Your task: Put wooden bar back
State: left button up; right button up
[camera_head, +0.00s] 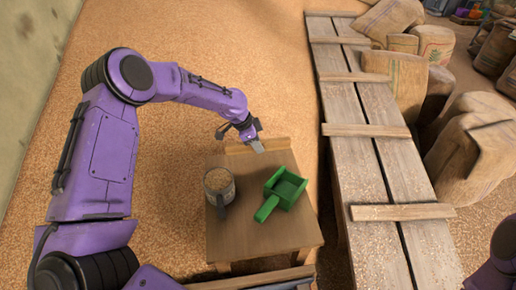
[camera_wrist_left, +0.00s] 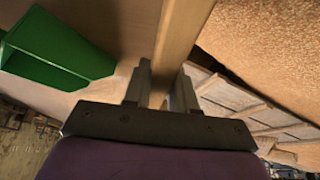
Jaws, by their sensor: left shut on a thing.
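The wooden bar (camera_head: 236,149) is a light brown strip along the far edge of the small wooden table (camera_head: 248,243). My left gripper (camera_head: 258,146) is above this edge, with its fingers at the bar. In the left wrist view the bar (camera_wrist_left: 183,25) runs down between the two fingers of my left gripper (camera_wrist_left: 163,88), which is shut on it. I cannot tell whether the bar rests on the table or is slightly raised. My right gripper is not in view; only a bit of my right arm shows at the lower right.
A green scoop (camera_head: 287,190) and a clear jug of grain (camera_head: 219,187) stand on the table. The scoop also shows in the left wrist view (camera_wrist_left: 55,52). A plank walkway (camera_head: 375,150) with crosspieces lies to the right, then burlap sacks (camera_head: 478,150). Grain (camera_head: 220,40) covers the floor.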

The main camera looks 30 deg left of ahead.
aim_at(262, 156)
pick_arm(q)
jog(key=f, duration=0.1)
jog(key=w+f, duration=0.1)
jog(key=f, duration=0.1)
jog(key=shift+w+a+f, duration=0.15)
jog(key=shift+a+f, duration=0.1)
jog(key=shift+f, duration=0.55)
jog(key=shift+f, duration=0.2)
jog(key=o, duration=0.9)
jog(key=shift+r, duration=0.1)
jog(key=shift+o, duration=0.2)
jog(key=shift+a+r, duration=0.1)
jog(key=shift+r, duration=0.4)
jog(key=v, duration=1.1)
jog(key=shift+b, duration=0.35)
jog(key=shift+r, duration=0.15)
